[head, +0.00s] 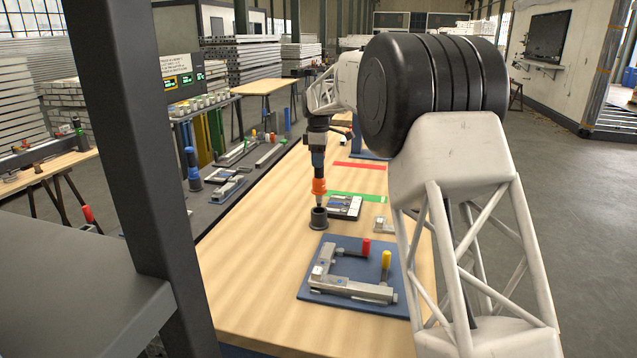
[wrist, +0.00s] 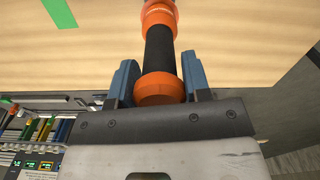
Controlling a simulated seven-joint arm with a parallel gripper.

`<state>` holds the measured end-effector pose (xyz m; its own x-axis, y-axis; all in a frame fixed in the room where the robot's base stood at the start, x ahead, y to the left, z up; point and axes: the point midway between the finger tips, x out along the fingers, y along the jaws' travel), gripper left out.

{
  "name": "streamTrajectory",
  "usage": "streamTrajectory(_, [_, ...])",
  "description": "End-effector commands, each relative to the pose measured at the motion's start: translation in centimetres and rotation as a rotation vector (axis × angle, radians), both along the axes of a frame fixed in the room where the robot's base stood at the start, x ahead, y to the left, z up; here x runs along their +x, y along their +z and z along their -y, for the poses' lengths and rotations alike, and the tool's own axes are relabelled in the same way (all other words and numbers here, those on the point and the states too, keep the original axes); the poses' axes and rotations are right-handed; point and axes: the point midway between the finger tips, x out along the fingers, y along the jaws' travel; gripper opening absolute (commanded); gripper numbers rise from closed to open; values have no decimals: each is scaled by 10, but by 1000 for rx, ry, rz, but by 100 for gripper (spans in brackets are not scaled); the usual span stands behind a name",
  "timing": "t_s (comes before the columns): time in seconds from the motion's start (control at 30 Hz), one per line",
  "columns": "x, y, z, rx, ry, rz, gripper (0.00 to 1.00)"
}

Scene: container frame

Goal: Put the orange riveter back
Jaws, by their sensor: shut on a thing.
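The orange riveter (head: 318,187) hangs upright below my gripper (head: 318,158) in the head view, with its narrow tip downward. In the wrist view the riveter (wrist: 159,45) has a black middle between orange ends. The blue fingers of my gripper (wrist: 158,78) stand on both sides of it and are shut on it. A dark round holder (head: 319,222) stands on the wooden table directly below the riveter in the head view. The tip is at or just above the holder's opening; I cannot tell whether it is inside. The holder does not show in the wrist view.
A blue board (head: 312,292) with a metal corner clamp (head: 350,288) and red and yellow handles lies in front of the holder. A dark tray (head: 346,207) sits close to its right. Green (head: 372,197) and red (head: 360,165) strips mark the table behind.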

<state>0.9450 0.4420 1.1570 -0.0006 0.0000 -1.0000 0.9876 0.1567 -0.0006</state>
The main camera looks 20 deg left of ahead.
Motion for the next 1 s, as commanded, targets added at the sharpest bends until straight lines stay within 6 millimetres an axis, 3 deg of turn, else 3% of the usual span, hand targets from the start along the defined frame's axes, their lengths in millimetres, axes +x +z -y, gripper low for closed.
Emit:
streamTrajectory(0.2, [0,-22,0,0,0,1,20])
streamTrajectory(0.67, [0,-29,0,0,0,0,20])
streamTrajectory(1.0, [0,-59,0,0,0,0,20])
